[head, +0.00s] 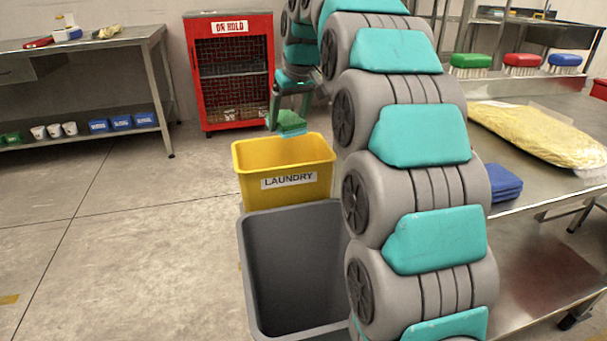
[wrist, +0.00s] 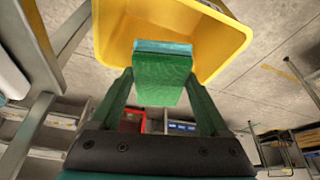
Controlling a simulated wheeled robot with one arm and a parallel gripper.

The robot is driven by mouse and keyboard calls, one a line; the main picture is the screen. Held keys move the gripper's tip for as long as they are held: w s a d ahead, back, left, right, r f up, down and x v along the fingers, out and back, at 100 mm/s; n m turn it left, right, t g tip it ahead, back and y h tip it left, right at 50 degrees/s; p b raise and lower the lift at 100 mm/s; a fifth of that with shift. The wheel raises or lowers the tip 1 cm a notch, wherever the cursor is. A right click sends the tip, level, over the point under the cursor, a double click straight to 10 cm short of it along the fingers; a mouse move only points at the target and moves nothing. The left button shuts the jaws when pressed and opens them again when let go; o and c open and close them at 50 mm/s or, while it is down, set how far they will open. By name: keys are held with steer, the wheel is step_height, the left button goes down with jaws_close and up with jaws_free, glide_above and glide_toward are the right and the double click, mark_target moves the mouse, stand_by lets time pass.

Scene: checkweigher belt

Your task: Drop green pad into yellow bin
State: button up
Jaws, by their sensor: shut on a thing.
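The green pad (head: 290,121) is held in my gripper (head: 285,128) above the yellow bin. In the wrist view the pad (wrist: 162,75) sits between the two fingers of my gripper (wrist: 162,90), with a light blue edge on its far side. The yellow bin (head: 262,183) carries a "LAUNDRY" label and stands on the floor. The bin (wrist: 112,35) also shows in the wrist view beyond the pad, and its opening faces the pad. The bin's inside bottom is hidden in the head view.
A grey bin (head: 243,262) stands directly in front of the yellow bin. A red "ON HOLD" cabinet (head: 190,80) is behind. A steel table at right bears blue pads (head: 506,187), a yellow bag (head: 540,135) and brushes (head: 522,62). The floor at left is clear.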

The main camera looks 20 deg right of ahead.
steer(key=shift+w+d+f, duration=0.1)
steer(key=shift+w+d, duration=0.3)
steer(key=shift+s+f+b, duration=0.1)
steer(key=shift+f+b, duration=1.75)
steer(key=shift+f, duration=1.05)
steer(key=o, duration=1.2)
steer(key=shift+a, duration=0.1)
steer(key=shift+c, duration=0.2)
steer(key=shift+r, duration=0.1)
steer(key=v, duration=0.7)
steer(key=shift+s+r, duration=0.2)
steer(key=shift+r, duration=0.1)
